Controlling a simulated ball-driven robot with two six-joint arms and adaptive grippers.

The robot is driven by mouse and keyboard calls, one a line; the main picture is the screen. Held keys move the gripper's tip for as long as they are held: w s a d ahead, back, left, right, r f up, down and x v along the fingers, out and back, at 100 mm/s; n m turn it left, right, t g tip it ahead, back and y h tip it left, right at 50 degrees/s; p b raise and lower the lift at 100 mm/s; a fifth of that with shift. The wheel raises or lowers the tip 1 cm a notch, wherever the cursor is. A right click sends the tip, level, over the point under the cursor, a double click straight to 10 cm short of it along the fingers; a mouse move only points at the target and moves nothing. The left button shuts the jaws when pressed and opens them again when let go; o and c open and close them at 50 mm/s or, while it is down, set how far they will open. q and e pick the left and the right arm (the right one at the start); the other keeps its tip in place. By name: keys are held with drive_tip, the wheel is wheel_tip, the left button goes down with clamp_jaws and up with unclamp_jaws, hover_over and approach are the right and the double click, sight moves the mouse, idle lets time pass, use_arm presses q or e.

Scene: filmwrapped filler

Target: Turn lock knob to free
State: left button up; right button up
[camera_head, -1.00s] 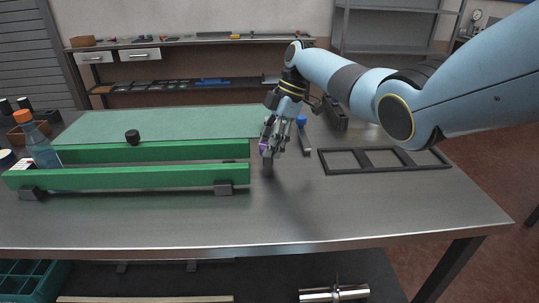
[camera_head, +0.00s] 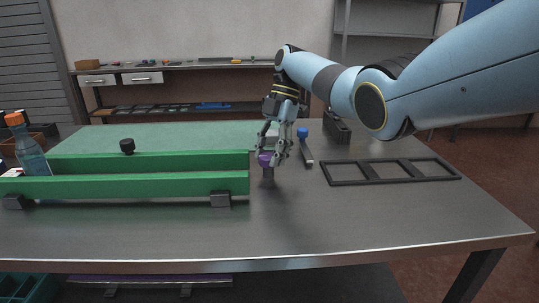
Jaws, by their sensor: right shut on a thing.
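A small purple knob (camera_head: 265,160) sits on a short dark post just beyond the right end of the green rails (camera_head: 150,185). My right gripper (camera_head: 267,155) reaches down from above and is shut on the purple knob. Its fingers hide part of the knob, and I cannot tell which way the knob is turned. A black round knob (camera_head: 127,146) stands behind the rear rail at left, apart from the gripper. My left gripper is out of view.
A blue-topped tool (camera_head: 304,145) and a black three-cell frame (camera_head: 390,171) lie to the right of the gripper. A bottle with an orange cap (camera_head: 29,150) stands at far left. The front of the metal bench (camera_head: 330,225) is clear.

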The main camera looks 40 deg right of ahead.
drive_tip(key=o, duration=1.2)
drive_tip(key=v, duration=1.2)
drive_tip(key=shift+d, duration=0.1)
